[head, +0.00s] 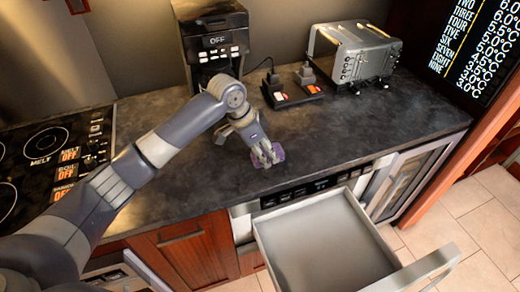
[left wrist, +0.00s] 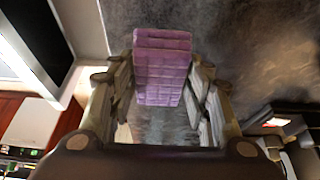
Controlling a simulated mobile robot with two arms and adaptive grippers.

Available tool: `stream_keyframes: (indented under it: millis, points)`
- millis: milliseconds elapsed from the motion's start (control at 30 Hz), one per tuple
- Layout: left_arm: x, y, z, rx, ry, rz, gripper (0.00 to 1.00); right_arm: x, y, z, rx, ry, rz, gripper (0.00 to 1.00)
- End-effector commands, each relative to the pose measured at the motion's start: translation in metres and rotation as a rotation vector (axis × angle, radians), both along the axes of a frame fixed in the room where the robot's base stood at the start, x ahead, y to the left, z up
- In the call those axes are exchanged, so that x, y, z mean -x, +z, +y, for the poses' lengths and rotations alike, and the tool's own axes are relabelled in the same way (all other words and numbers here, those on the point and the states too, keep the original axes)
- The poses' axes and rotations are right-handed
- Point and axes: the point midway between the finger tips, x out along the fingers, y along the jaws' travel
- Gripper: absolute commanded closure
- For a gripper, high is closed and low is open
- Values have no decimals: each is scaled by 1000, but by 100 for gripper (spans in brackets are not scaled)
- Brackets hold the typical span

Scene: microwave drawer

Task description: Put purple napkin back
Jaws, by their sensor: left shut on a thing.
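The purple napkin (head: 277,152) is at my left gripper (head: 264,160), above or on the dark counter near its front edge. In the left wrist view the napkin (left wrist: 162,62) is a folded, grid-patterned purple piece between the two fingers of the left gripper (left wrist: 160,95). The left gripper is shut on it. I cannot tell whether the napkin touches the counter. The microwave drawer (head: 325,240) is pulled out below the counter, to the right of the gripper, and looks empty inside. My right gripper is not in view.
A coffee machine (head: 214,42) stands at the back of the counter (head: 360,128). A black tray (head: 292,92) with two items and a metal toaster (head: 355,55) stand to its right. A stove (head: 50,150) is at the left. The counter's front right is clear.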

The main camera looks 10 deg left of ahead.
Motion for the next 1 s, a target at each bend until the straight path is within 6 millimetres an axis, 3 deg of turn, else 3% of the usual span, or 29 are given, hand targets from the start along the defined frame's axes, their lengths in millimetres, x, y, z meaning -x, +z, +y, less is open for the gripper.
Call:
stream_keyframes:
  millis: [200,533,900,933,1000]
  points:
    - [-19,-2,15,2,0,0,77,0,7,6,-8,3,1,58]
    - [-19,-35,16,0,-1,0,77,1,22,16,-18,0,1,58]
    - [-19,-41,16,0,-1,0,77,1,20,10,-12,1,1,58]
    - [-19,-41,16,0,-1,0,53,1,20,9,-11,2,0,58]
    - [-19,-41,16,0,-1,0,37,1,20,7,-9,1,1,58]
